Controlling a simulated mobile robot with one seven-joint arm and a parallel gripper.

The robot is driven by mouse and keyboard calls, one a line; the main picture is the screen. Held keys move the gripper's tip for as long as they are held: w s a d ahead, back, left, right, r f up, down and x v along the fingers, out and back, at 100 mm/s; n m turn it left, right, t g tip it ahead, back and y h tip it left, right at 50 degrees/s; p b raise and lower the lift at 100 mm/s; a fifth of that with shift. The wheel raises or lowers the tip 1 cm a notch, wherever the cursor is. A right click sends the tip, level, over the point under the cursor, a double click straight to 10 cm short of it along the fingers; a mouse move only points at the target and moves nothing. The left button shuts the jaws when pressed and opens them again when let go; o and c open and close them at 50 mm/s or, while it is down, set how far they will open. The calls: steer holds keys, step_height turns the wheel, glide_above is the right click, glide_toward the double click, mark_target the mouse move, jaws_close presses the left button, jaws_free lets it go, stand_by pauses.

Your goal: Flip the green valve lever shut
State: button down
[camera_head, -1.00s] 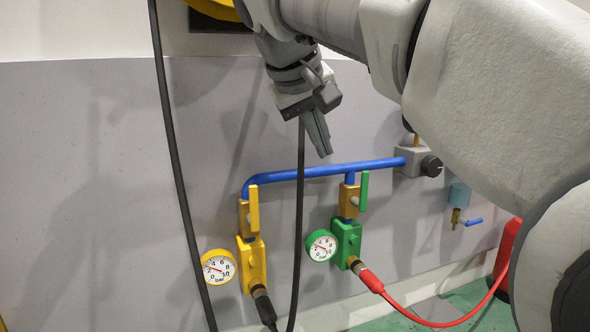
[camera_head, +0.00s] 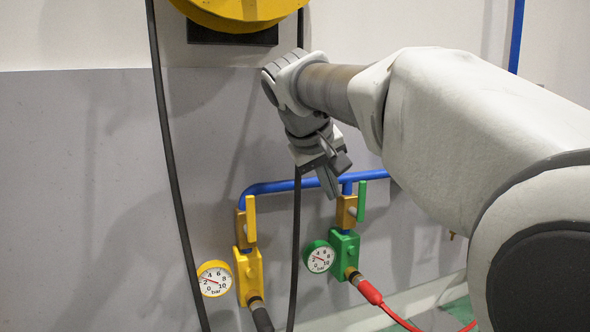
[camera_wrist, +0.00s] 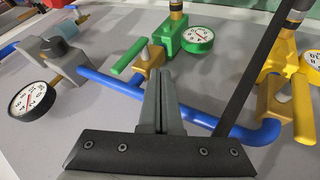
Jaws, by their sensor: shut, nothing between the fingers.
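The green valve lever (camera_head: 362,201) stands upright, in line with its pipe, on a brass valve body (camera_head: 346,212) above the green regulator block (camera_head: 344,254). In the wrist view the lever (camera_wrist: 129,57) lies left of the brass valve body (camera_wrist: 152,62). My gripper (camera_head: 332,196) is shut and empty. In the head view it hangs just up and left of the green lever, over the blue pipe.
A yellow lever (camera_head: 251,218) with its own gauge (camera_head: 215,279) stands to the left. A black hose (camera_head: 297,240) hangs between the two valves. The blue pipe (camera_head: 272,187) runs above both. A red hose (camera_head: 369,291) leaves the green regulator.

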mark_target(361, 202)
steer(key=shift+w+d+f+p, duration=0.15)
steer(key=shift+w+d, duration=0.25)
steer(key=shift+d, duration=0.6)
steer(key=shift+w+d+p, duration=0.2)
steer(key=shift+w+d, duration=0.15)
steer(key=shift+d, duration=0.65)
steer(key=shift+p, duration=0.3)
